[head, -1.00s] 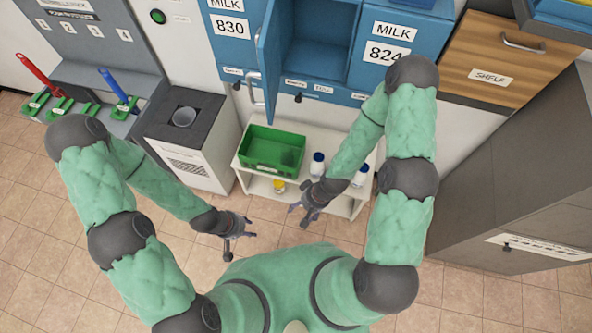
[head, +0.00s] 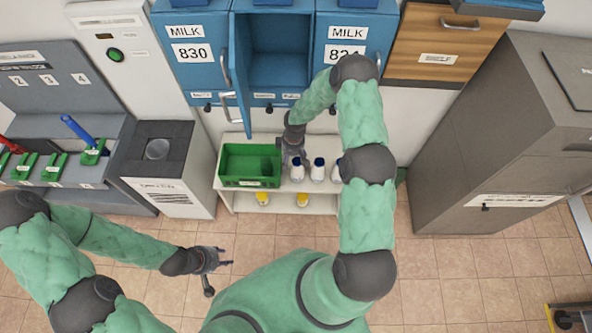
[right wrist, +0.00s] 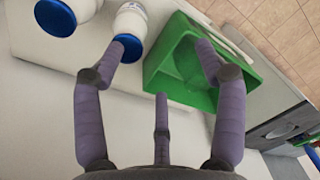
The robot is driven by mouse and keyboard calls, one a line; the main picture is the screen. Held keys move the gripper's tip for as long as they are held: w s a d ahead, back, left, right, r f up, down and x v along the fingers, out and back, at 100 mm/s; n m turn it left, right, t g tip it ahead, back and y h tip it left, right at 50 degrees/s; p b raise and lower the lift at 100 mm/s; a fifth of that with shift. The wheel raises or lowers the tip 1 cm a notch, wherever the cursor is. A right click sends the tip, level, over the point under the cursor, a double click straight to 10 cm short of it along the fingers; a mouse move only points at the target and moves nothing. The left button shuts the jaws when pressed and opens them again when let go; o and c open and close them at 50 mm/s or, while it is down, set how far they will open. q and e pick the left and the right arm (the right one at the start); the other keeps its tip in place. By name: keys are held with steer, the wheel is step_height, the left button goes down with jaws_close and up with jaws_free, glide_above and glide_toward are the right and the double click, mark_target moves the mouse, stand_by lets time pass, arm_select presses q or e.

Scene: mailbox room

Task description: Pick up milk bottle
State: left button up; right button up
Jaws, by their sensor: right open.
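Several white milk bottles with blue caps stand on the top of the white shelf unit, such as the left one (head: 297,172) and the middle one (head: 318,172). In the right wrist view, one bottle (right wrist: 130,22) is near the left fingertip and another (right wrist: 62,14) is further left. My right gripper (head: 290,152) is open and empty, above the shelf between the green crate and the left bottle. Its spread fingers show in the right wrist view (right wrist: 160,52). My left gripper (head: 218,262) is open and empty over the floor, away from the bottles.
A green crate (head: 232,182) stands left of the bottles on the white shelf unit (head: 275,209). Bottles with yellow caps (head: 262,198) are on the lower level. An open blue locker door (head: 238,75) hangs above. A grey cabinet (head: 470,150) is at right.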

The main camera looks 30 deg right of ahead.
mark_target(297, 161)
steer(key=shift+n+h, duration=0.4)
steer(key=shift+h, duration=0.1)
steer(key=d, duration=0.1)
steer(key=w+d, duration=0.1)
steer(key=d+r, duration=0.1)
steer(key=shift+w+d, duration=0.35)
steer(key=shift+d, duration=0.05)
steer(key=shift+w+d+f, duration=0.1)
steer(key=shift+d+f, duration=0.1)
steer(key=shift+f, duration=0.15)
step_height(297, 161, down, 5)
steer(key=shift+r+b, duration=0.1)
steer(key=shift+b, duration=0.65)
steer(key=shift+w+f+b, duration=0.15)
steer(key=shift+f+b, duration=0.95)
steer(key=shift+f, duration=1.5)
jaws_close()
